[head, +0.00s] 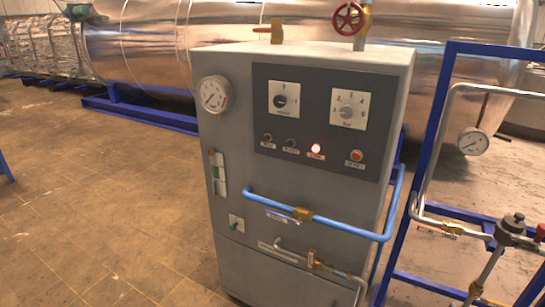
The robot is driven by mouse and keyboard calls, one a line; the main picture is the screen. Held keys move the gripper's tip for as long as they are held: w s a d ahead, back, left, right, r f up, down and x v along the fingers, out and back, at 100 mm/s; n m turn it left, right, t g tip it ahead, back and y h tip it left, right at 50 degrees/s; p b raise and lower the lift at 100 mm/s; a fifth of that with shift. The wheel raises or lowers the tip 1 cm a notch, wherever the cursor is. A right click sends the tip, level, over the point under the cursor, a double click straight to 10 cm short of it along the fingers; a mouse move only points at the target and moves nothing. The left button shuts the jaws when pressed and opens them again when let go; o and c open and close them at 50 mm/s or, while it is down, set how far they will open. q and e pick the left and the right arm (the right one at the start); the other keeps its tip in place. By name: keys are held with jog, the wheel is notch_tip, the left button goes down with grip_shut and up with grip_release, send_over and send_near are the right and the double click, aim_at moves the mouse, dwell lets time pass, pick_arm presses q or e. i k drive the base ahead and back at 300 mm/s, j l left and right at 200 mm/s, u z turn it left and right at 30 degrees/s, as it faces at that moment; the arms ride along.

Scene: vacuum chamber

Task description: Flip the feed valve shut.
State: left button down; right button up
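The grey control cabinet (225,140) stands in the middle of the head view. I cannot tell which valve is the feed valve; the small labels are unreadable. A brass valve (302,214) sits on the blue pipe (345,228) across the cabinet front, with a label plate to its left. On top are an orange lever valve (276,30) and a red handwheel (349,18). Neither of my grippers is in view.
A blue frame (420,140) with pipes and another brass valve (453,228) stands at right. Tiled floor (100,190) at left is clear.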

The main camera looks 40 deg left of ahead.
aim_at(280, 217)
jog(key=u, duration=1.75)
